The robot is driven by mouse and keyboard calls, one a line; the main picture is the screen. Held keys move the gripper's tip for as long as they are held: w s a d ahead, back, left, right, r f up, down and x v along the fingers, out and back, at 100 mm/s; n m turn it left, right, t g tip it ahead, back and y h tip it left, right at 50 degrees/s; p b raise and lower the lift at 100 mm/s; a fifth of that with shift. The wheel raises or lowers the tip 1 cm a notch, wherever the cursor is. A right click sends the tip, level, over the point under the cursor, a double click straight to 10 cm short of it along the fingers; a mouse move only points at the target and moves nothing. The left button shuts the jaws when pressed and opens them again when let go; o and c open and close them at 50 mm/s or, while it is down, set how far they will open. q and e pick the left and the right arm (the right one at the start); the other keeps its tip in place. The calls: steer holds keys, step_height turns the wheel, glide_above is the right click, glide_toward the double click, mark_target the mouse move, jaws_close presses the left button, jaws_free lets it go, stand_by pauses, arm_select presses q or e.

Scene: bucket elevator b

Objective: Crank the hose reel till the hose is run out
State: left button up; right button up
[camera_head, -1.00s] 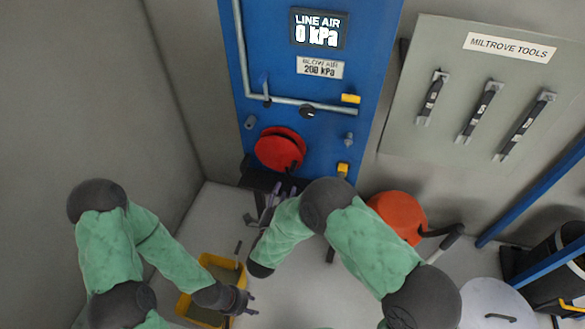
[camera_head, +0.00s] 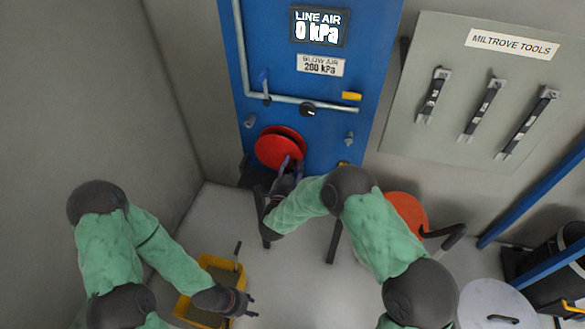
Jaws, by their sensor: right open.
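The red hose reel (camera_head: 278,146) is mounted low on the blue panel (camera_head: 300,75). My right gripper (camera_head: 287,168) is at the lower right of the reel, its fingers over or close to the reel's lower edge. It is open. I cannot tell whether it touches the reel, and the crank handle is hidden behind the fingers or too small to make out. My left gripper (camera_head: 251,306) is low in the picture, beside the yellow bin and away from the reel. Its two fingertips stand apart, with nothing between them.
The yellow bin (camera_head: 183,306) stands on the floor at lower left. An orange round thing (camera_head: 407,213) with a dark handle stands behind my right arm. A tool board (camera_head: 440,130) hangs at right. A white round lid (camera_head: 495,303) and a dark drum (camera_head: 555,270) are at lower right.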

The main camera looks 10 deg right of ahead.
mark_target(294, 153)
jaws_close()
steer(key=shift+r+n, duration=0.25)
steer(key=shift+n, duration=0.25)
stand_by(0.5)
steer(key=n, duration=0.1)
steer(key=r+n+p, duration=0.1)
steer(key=shift+r+n, duration=0.3)
steer(key=shift+n, duration=0.1)
steer(key=r+n+p, duration=0.1)
steer(key=n, duration=0.2)
steer(key=shift+a+r+n+p, duration=0.15)
steer(key=shift+r+n+p, duration=0.15)
steer(key=shift+r+p, duration=0.1)
steer(key=n, duration=0.1)
steer(key=r+n+p, duration=0.1)
steer(key=n, duration=0.1)
steer(key=shift+w+a+r, duration=0.2)
steer(key=shift+a+r, duration=0.05)
steer(key=shift+a, duration=0.15)
steer(key=shift+w+a+r+n+p, duration=0.15)
steer(key=shift+n+p, duration=0.1)
steer(key=shift+n, duration=0.35)
steer(key=shift+a+r+n+p, duration=0.2)
steer(key=shift+n+p, duration=0.05)
steer(key=shift+n, duration=0.35)
steer(key=shift+w+a+r+n+p, duration=0.15)
steer(key=shift+n+p, duration=0.1)
steer(key=shift+n, duration=0.35)
steer(key=shift+s, duration=0.1)
